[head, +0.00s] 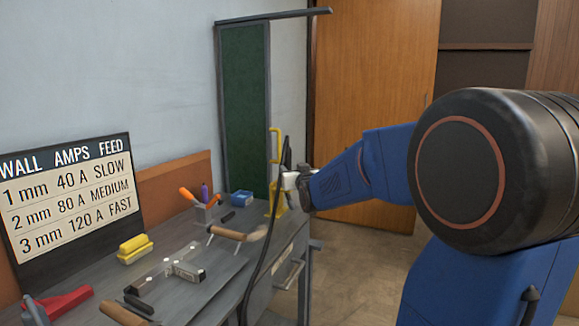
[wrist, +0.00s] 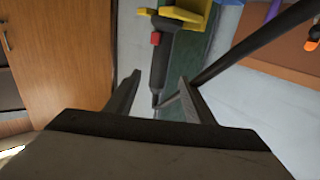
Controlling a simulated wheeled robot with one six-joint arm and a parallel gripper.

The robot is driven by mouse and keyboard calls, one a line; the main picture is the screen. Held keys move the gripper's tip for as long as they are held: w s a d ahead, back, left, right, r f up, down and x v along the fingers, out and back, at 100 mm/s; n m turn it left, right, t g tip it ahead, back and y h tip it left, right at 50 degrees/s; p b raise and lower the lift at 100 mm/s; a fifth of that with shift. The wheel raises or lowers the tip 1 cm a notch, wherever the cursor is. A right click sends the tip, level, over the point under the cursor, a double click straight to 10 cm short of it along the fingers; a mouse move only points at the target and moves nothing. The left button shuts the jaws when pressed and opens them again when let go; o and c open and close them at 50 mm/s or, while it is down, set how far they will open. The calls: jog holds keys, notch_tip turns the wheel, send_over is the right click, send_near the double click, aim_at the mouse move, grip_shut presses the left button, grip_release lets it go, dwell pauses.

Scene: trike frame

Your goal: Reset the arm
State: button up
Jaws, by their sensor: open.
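My blue arm reaches in from the right in the head view. My gripper (head: 289,181) is at the far end of the workbench, close to a yellow holder (head: 275,146). In the wrist view my gripper (wrist: 159,76) has its two dark fingers spread apart. A black torch-like tool (wrist: 161,60) with a red button shows between and beyond the fingers. Its upper end meets the yellow holder (wrist: 185,16). The fingers look clear of the tool, but I cannot tell the depth between them. In the head view my gripper partly hides the tool.
The grey workbench (head: 222,262) carries a yellow block (head: 134,249), a red tool (head: 62,302), a tool cup (head: 205,213) and a metal fixture (head: 188,271). A black cable (head: 262,262) hangs over its edge. Bare floor (head: 345,258) lies to the right.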

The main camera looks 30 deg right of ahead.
jog(key=shift+v, duration=2.3)
jog(key=s+a+f+n+g+y, duration=0.1)
jog(key=s+a+f+g, duration=0.3)
jog(key=s, duration=0.9)
jog(key=s+a+f+n+g+y, duration=0.1)
jog(key=s+a+f+g, duration=0.3)
jog(key=s+f, duration=0.6)
jog(key=s+a+f+g+y, duration=0.2)
jog(key=s+a+f+g, duration=0.2)
jog(key=s, duration=1.1)
jog(key=a+f, duration=0.2)
jog(key=a, duration=0.2)
jog(key=shift+s+f+n, duration=0.3)
jog(key=shift+f+n, duration=0.1)
